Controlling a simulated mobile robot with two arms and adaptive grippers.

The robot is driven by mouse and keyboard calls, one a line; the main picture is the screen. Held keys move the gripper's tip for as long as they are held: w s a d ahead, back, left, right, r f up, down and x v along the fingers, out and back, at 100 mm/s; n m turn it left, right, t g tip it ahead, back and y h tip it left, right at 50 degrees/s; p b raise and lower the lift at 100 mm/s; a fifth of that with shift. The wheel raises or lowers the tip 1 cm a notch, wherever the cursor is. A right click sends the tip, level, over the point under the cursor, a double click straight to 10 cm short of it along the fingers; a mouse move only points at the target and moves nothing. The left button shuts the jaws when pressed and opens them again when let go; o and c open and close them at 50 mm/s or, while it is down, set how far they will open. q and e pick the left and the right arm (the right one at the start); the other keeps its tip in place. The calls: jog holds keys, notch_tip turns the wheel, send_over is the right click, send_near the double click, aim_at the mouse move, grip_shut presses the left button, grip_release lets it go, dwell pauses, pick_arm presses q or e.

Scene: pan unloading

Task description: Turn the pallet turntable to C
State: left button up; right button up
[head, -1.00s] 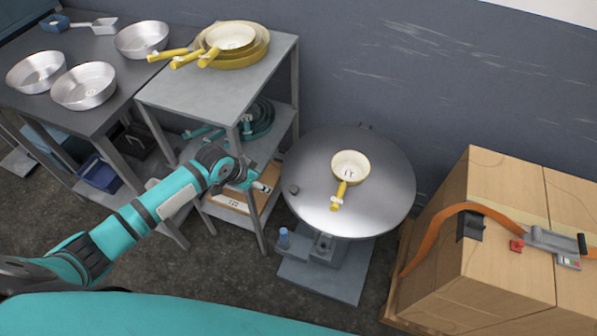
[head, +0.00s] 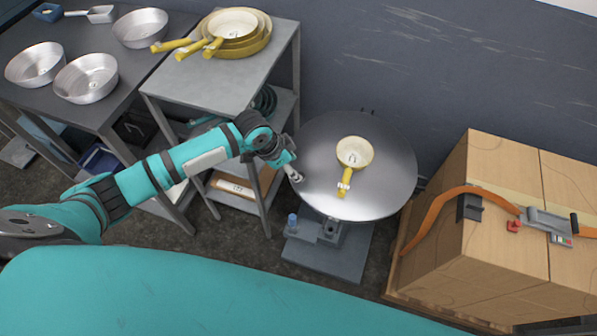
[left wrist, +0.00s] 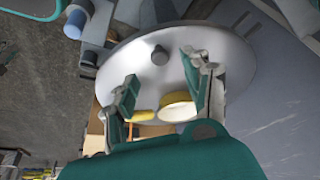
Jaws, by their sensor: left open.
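The pallet turntable (head: 385,190) is a round grey metal disc on a stand; it also shows in the left wrist view (left wrist: 225,50). A small cream pan with a yellow handle (head: 353,153) lies on it, handle toward me. My left gripper (head: 294,175) is at the disc's left edge, open. In the left wrist view its two fingers (left wrist: 158,82) are spread, with a dark knob (left wrist: 160,55) on the disc beyond their tips, apart from them. In the head view the gripper hides the knob. I see no letter marks on the turntable. My right gripper is not in view.
A grey shelf rack (head: 215,85) with stacked yellow-handled pans (head: 235,38) stands left of the turntable. A dark table (head: 110,113) with several metal pans is further left. Strapped cardboard boxes (head: 500,270) stand on a pallet at right. The wall is close behind.

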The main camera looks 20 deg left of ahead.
pick_arm(q)
jog(key=x, duration=0.6)
jog(key=shift+r, duration=0.1)
grip_shut()
dwell(0.3)
